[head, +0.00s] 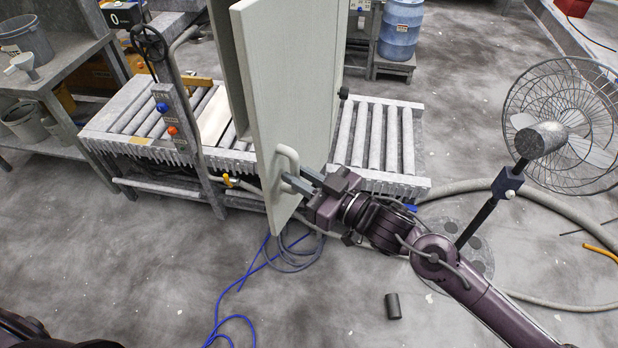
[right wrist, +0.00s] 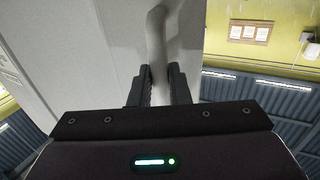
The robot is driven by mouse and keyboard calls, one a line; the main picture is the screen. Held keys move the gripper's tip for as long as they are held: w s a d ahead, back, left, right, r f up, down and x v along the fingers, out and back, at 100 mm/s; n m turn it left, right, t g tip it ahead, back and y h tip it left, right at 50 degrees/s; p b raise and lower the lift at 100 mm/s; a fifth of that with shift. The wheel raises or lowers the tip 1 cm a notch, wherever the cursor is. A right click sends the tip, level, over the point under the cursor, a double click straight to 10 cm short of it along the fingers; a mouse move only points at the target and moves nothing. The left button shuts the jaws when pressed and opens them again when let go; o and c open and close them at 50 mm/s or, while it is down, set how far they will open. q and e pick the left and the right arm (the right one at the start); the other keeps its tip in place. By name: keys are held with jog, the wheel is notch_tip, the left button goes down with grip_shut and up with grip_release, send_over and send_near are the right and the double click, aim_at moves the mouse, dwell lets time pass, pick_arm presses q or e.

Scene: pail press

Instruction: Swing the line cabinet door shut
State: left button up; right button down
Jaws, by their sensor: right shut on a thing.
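The line cabinet (head: 220,50) is pale grey and stands in front of the roller conveyor in the head view. Its door (head: 290,80) stands open, swung out towards me. My right gripper (head: 288,180) reaches in from the right and is shut on the handle. In the right wrist view the handle (right wrist: 158,50) runs down between the two fingers, with the door (right wrist: 80,50) behind it. The cabinet's inside is mostly hidden by the door. My left gripper is not in view.
The roller conveyor (head: 381,140) runs behind the door. A post with blue and red buttons (head: 173,130) stands left. A wire fan (head: 540,138) stands right. Blue cable (head: 243,280) and a grey hose (head: 462,190) lie on the floor, with a dark cylinder (head: 393,306).

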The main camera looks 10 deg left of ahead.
aim_at(279, 171)
jog(key=shift+s+b+x, duration=0.2)
jog(key=shift+x, duration=0.8)
jog(key=shift+s+b+x, duration=0.15)
jog(key=shift+s+x, duration=0.05)
jog(key=shift+x, duration=0.85)
jog(key=shift+a+r, duration=0.1)
jog(key=shift+a, duration=0.1)
jog(key=c, duration=1.3)
grip_release()
jog(key=shift+s, duration=0.1)
jog(key=shift+d, duration=0.1)
